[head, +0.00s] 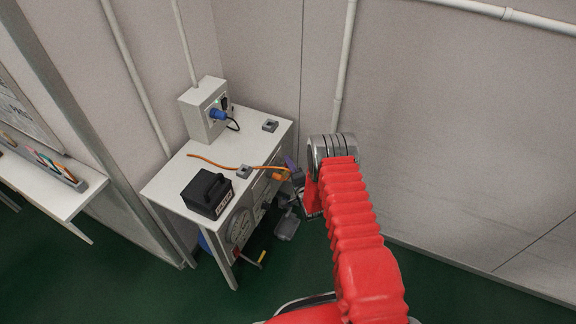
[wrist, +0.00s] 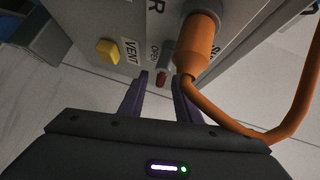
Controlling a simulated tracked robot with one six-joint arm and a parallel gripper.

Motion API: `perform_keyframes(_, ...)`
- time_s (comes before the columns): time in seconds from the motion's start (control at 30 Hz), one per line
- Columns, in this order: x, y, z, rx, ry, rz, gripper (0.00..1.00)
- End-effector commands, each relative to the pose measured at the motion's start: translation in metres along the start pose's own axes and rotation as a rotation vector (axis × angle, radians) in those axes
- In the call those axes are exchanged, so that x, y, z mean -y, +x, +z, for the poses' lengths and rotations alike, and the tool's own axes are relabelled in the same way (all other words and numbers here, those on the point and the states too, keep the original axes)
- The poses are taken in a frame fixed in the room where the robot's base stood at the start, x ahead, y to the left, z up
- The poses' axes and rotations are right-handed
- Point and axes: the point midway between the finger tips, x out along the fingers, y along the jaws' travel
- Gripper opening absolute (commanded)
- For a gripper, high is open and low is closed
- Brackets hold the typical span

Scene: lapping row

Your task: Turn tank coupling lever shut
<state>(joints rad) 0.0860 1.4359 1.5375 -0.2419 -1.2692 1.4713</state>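A small grey lever with a red tip (wrist: 163,76) sticks out of a light grey panel in the wrist view, beside the word OPEN. I take it to be the coupling lever. An orange coupling plug (wrist: 198,50) with an orange cable sits just right of it. My gripper (wrist: 160,84) is open, its two purple fingers spread, with the lever's red tip in line with the gap between the fingertips. I cannot tell if a finger touches it. In the head view my gripper (head: 293,168) is at the bench's right front edge, and the lever is hidden.
A yellow VENT button (wrist: 108,51) is left of the lever. The orange cable (wrist: 284,124) loops close to the right finger. The white bench (head: 165,190) carries a black case (head: 207,193) and a wall-side box (head: 196,108) with a blue plug.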

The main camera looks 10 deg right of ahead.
Motion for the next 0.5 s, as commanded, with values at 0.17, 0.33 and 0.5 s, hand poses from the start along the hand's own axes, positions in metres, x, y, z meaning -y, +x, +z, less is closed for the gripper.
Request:
perform_keyframes(0.17,-0.0003,0.0048,0.0002,0.000,0.001,0.000,0.30)
perform_keyframes(0.33,-0.0002,0.0047,0.0002,0.000,0.001,0.000,0.30)
perform_keyframes(0.5,-0.0001,0.0047,0.0002,0.000,0.000,0.000,0.21)
